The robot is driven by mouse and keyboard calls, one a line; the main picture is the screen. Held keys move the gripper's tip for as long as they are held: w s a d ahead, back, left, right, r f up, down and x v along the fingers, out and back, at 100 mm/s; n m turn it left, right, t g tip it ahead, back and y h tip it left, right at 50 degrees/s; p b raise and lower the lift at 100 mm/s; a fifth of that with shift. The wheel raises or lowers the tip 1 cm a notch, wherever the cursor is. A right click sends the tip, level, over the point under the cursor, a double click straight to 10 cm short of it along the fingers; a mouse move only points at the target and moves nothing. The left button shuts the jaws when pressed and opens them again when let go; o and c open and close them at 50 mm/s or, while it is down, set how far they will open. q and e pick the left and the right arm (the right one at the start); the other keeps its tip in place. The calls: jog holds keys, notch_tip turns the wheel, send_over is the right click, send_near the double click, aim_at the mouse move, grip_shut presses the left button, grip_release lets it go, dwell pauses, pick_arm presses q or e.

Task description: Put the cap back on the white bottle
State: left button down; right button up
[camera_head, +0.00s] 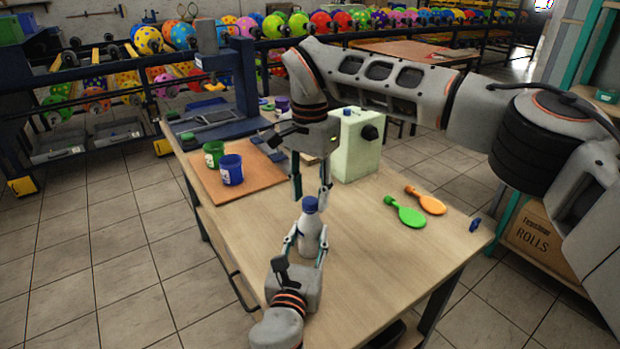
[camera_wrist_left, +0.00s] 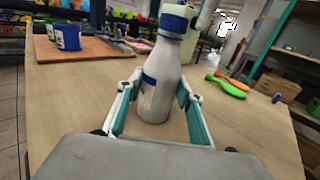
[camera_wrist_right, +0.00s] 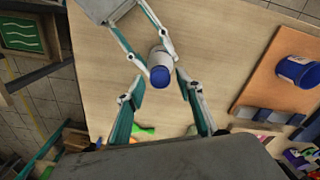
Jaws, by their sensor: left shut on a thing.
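The white bottle (camera_head: 311,236) stands upright on the wooden table and has a blue band. The blue cap (camera_head: 310,204) sits on its neck; I cannot tell how tightly. My left gripper (camera_head: 307,243) is shut on the bottle's body, with a finger on each side in the left wrist view (camera_wrist_left: 163,85). My right gripper (camera_head: 311,192) points down just above the cap, its fingers apart. In the right wrist view the cap (camera_wrist_right: 160,76) shows between the open fingertips (camera_wrist_right: 160,84), and I cannot see them touching it.
A green paddle (camera_head: 408,213) and an orange paddle (camera_head: 428,202) lie to the right. A green cup (camera_head: 213,154) and a blue cup (camera_head: 231,171) stand on a brown board (camera_head: 258,181). A pale green box (camera_head: 357,147) stands behind. The table's front right is clear.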

jog(key=shift+f, duration=0.35)
jog(key=shift+c, duration=0.3)
